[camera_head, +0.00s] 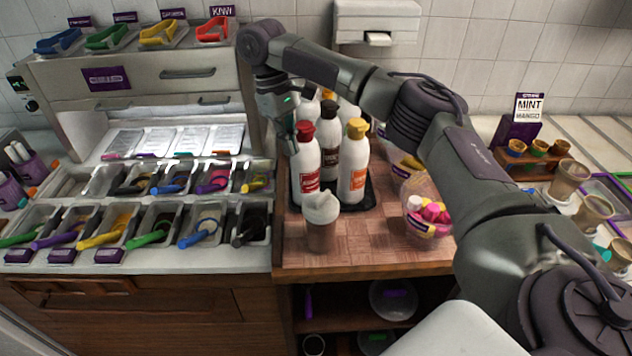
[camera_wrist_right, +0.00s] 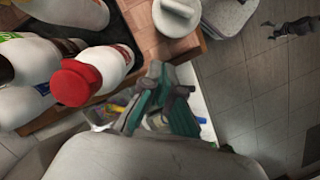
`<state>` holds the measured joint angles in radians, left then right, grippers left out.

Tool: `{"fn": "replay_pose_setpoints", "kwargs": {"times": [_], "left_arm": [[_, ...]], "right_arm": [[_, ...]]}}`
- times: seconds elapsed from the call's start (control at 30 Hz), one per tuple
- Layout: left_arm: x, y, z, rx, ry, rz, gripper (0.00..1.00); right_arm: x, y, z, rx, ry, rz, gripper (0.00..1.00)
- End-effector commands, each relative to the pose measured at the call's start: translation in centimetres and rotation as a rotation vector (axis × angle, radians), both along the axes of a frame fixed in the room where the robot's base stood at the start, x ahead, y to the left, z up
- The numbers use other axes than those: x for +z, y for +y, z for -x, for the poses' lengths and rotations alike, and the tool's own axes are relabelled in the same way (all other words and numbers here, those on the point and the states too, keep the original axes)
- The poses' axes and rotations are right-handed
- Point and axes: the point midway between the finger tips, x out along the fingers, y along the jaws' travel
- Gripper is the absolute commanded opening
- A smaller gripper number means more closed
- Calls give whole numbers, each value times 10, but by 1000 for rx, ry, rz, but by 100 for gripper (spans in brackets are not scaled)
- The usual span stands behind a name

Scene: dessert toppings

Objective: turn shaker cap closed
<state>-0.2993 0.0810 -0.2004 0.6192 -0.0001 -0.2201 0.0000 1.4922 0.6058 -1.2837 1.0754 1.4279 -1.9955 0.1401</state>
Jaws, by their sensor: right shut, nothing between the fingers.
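A white bottle with a red cap (camera_head: 305,158) stands upright at the front left of a bottle group on a black tray (camera_head: 371,190). In the right wrist view its red cap (camera_wrist_right: 75,82) is at the left. My right gripper (camera_head: 287,138) is just left of this bottle, near cap height. In the right wrist view the gripper (camera_wrist_right: 166,82) is shut and empty, to the right of the red cap with a visible gap. I cannot tell which container is the shaker, or whether its cap is turned closed. My left gripper is not in view.
Bottles with black (camera_head: 328,138) and yellow caps (camera_head: 353,163) crowd beside the red one. A clear bowl of pink and yellow items (camera_head: 427,212) is at the right. Topping bins (camera_head: 200,222) fill the left.

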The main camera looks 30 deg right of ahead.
Motion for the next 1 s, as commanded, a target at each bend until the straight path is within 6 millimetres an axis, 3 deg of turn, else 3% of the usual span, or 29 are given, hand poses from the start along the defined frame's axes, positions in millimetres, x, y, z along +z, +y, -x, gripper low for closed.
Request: {"fn": "replay_pose_setpoints", "kwargs": {"times": [0.07, 0.17, 0.33, 0.7, 1.0], "left_arm": [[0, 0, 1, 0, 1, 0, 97], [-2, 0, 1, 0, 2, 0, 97], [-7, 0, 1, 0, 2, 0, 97], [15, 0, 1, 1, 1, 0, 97], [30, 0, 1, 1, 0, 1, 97]], "right_arm": [[13, -7, 0, -22, -1, -1, 0], [13, -10, 1, -30, 4, -3, 0], [-11, -11, 7, -29, 7, -4, 0], [-80, -17, 26, -30, 5, -2, 0], [-78, -26, 57, -28, 1, -2, 0]]}}
